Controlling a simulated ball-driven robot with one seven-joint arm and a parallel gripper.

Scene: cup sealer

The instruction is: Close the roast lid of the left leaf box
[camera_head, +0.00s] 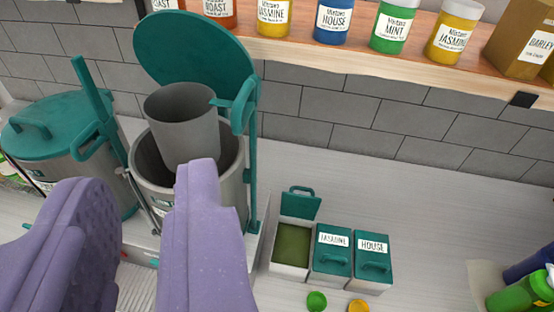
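The left leaf box (290,255) stands on the counter at the lower middle, a small white box with green leaf inside. Its teal lid (298,206) is open and stands up at the back, with its handle at the top. No label reading roast is visible on this box. My gripper (140,185) is at the lower left with its two purple fingers apart and nothing seen between them. In the picture it is left of the leaf box and in front of the large metal canister (232,190).
Boxes labelled jasmine (332,250) and house (372,258) stand closed, right of the left box. The canister has a raised teal lid (190,50) and a grey cup (183,125) in it. A second canister (60,140) is closed.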

